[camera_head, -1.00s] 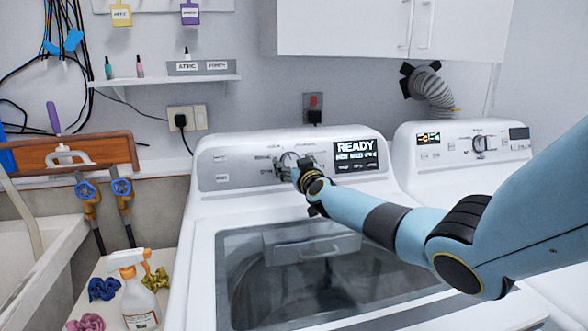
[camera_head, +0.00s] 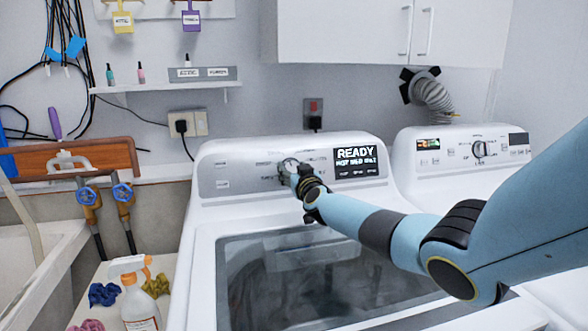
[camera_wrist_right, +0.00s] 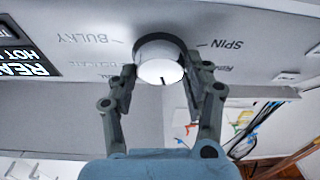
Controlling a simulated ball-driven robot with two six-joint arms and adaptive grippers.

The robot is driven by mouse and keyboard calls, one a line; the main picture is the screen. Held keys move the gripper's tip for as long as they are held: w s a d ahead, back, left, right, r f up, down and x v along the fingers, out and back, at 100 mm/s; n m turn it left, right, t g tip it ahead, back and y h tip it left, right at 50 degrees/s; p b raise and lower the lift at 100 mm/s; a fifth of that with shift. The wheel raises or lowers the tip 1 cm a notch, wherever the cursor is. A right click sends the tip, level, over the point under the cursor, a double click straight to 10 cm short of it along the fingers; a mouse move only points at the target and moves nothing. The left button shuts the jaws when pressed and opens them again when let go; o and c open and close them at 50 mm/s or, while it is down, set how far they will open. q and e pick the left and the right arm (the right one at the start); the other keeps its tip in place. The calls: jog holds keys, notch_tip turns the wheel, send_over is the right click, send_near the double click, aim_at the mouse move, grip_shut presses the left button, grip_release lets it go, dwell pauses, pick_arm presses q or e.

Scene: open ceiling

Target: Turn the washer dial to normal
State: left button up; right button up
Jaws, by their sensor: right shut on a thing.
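The white washer (camera_head: 205,225) stands in the middle of the head view, its control panel at the back. Upside-down labels BULKY and SPIN flank the dial; other labels are unclear. My left gripper is not in view.
The washer display (camera_head: 356,161) reads READY. A second machine (camera_head: 430,185) with its own dial (camera_head: 479,149) stands to the right. A cabinet (camera_head: 350,30) hangs above.

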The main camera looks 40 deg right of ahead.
jog(key=m+h+p, duration=0.1)
jog(key=m, duration=0.1)
jog(key=m+g+p, duration=0.1)
jog(key=m, duration=0.2)
jog(key=shift+a+r+h, duration=0.1)
jog(key=shift+h, duration=0.3)
jog(key=shift+m+g+h+p, duration=0.35)
jog(key=shift+m+p, duration=0.2)
jog(key=shift+m, duration=0.65)
jog(key=shift+m+g+h+p, duration=0.25)
jog(key=shift+m+g+p, duration=0.25)
jog(key=shift+m, duration=0.7)
jog(key=o, duration=1.2)
jog(key=shift+w, duration=0.1)
jog(key=shift+a, duration=0.1)
jog(key=v, duration=1.2)
jog(key=shift+f, duration=0.2)
